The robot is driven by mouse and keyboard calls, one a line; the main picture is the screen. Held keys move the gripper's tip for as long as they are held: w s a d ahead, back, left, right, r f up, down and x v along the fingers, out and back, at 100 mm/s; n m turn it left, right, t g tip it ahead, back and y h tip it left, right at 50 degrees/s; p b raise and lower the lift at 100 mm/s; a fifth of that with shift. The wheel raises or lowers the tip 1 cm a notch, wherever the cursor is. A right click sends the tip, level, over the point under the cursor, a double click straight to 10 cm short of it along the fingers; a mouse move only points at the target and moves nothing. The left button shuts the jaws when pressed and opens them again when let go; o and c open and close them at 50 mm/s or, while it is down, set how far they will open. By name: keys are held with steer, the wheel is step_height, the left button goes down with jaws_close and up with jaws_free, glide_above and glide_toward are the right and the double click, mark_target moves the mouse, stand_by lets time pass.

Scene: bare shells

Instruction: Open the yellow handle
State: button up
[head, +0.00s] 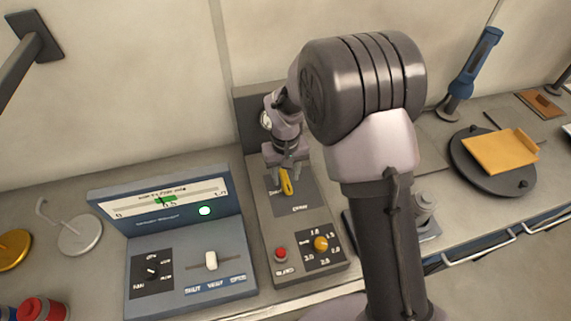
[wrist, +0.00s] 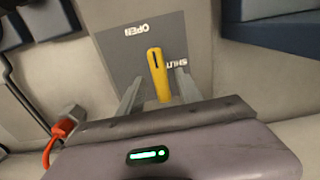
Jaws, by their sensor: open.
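The yellow handle (head: 286,182) is a small lever on a dark plate of the grey control box, at the back middle of the bench. In the wrist view the yellow handle (wrist: 158,74) stands against a grey plate lettered OPEN and SHUT, its near end close to the SHUT lettering. My gripper (head: 285,174) is over the plate in the head view. In the wrist view my gripper (wrist: 158,84) is open, with one finger on each side of the handle. Whether either finger touches the handle cannot be told.
The grey box also carries a red button (head: 281,253) and an orange knob (head: 320,243). A blue-grey panel (head: 190,260) with a white slider stands to its left. A dark round plate (head: 480,180) with an orange board is at right. My arm hides part of the bench.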

mark_target(285, 179)
step_height(285, 179, up, 17)
steer(key=p, duration=0.3)
steer(key=shift+f, duration=0.15)
